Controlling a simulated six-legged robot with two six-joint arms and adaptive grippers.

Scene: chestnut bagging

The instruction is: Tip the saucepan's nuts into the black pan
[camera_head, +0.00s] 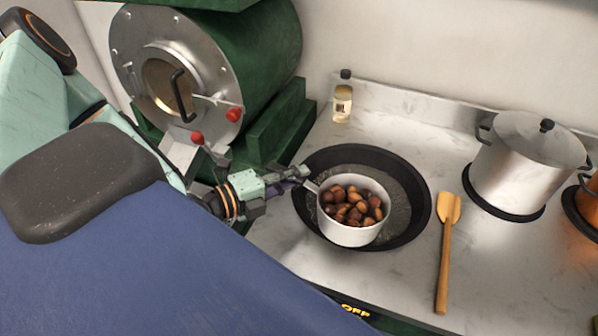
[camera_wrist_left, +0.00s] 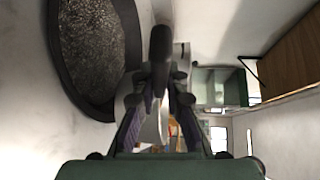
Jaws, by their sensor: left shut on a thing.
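The white saucepan (camera_head: 347,234) is full of brown nuts (camera_head: 352,205) and looks upright. In the head view it appears over the wide black pan (camera_head: 418,226), whose grey speckled inside shows around it. My left gripper (camera_head: 301,181) is shut on the saucepan's handle, at the pan's left rim. In the left wrist view the black pan (camera_wrist_left: 130,30) shows at upper left, and the gripper's fingers (camera_wrist_left: 160,110) close around the dark handle. The gap between saucepan and pan is hard to judge. My right gripper is not in view.
A wooden spatula (camera_head: 444,255) lies on the pale counter right of the pan. A lidded steel pot (camera_head: 527,170) stands at the right, with a copper pot (camera_head: 586,205) beside it. A small bottle (camera_head: 343,98) stands behind. A green drum machine (camera_head: 250,60) stands at upper left.

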